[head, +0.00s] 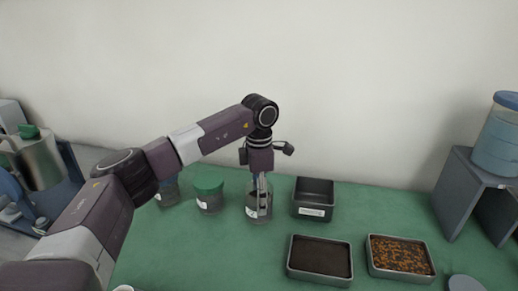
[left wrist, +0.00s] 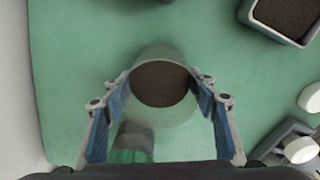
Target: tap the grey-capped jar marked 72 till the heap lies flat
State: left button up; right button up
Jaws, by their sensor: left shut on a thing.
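A clear jar (head: 258,211) with a white label stands at the middle of the green bench, or just above it; I cannot tell which. My left gripper (head: 261,186) points down and is shut on this jar, fingers on both sides. In the left wrist view the jar (left wrist: 162,113) sits between the blue-padded fingers of the gripper (left wrist: 162,106), and dark brown material shows inside its round outline. No grey cap shows on it, and its label is too small to read. My right gripper is out of view.
A green-capped jar (head: 209,191) and another jar (head: 167,191) stand to the left. A deep grey box (head: 314,212) is close on the right. In front are a dark-filled tray (head: 319,280) and an orange-speckled tray (head: 404,277). A blue container (head: 497,140) sits on a grey stand (head: 455,190).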

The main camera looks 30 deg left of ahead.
pick_arm(q)
jog(key=shift+c, duration=0.5)
notch_tip(320, 180, up, 4)
jog(key=p, duration=0.3)
jog(key=shift+r+p, duration=0.15)
jog(key=shift+p, duration=0.15)
